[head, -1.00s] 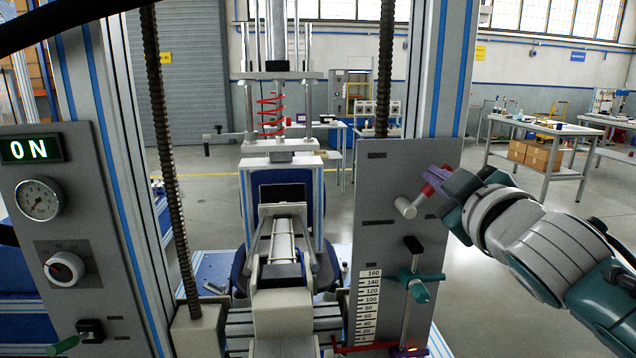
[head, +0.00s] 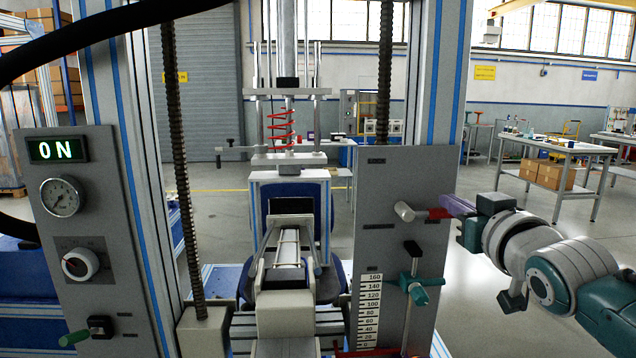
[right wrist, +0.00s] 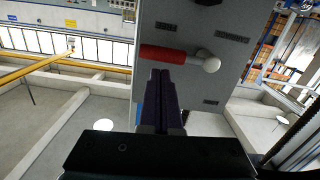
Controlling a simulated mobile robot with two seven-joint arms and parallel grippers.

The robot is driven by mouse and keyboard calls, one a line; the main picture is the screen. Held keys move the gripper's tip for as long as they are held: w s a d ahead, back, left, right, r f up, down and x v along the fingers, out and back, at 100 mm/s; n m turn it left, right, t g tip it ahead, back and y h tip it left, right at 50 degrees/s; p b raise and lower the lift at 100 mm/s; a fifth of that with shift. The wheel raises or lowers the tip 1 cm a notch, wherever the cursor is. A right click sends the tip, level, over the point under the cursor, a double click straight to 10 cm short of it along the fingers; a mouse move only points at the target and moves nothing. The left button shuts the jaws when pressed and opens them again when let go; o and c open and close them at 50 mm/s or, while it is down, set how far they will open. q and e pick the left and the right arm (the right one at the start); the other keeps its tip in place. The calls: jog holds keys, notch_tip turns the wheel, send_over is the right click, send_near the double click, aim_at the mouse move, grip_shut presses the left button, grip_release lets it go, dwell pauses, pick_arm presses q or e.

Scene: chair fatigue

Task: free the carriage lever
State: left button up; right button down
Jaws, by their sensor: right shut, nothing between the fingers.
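The carriage lever is on the grey panel (head: 375,200). It has a pale round hub (head: 404,211) and a red grip (head: 438,213) that points right, about level. My right gripper (head: 455,206) has its purple fingers shut and empty at the outer end of the red grip. In the right wrist view the shut fingers (right wrist: 160,75) end right by the red grip (right wrist: 165,54), with the pale knob (right wrist: 208,61) to the right. I cannot tell whether they touch it. My left gripper is out of view.
Below the lever, a green-handled clamp (head: 415,284) sits on a rod beside a numbered scale (head: 369,310). A control panel (head: 75,235) with a lit ON sign stands at the left. The chair rig (head: 288,240) is between the columns.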

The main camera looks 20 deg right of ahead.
jog(key=shift+d+f, duration=0.1)
jog(key=shift+f, duration=0.1)
jog(key=shift+r, duration=0.1)
dwell(0.4)
jog(key=s+a+r+p, duration=0.2)
jog(key=s+r+p, duration=0.1)
jog(key=s, duration=0.7)
jog(key=shift+s+a+r+p, duration=0.3)
jog(key=shift+r+p, duration=0.05)
jog(key=shift+r, duration=0.25)
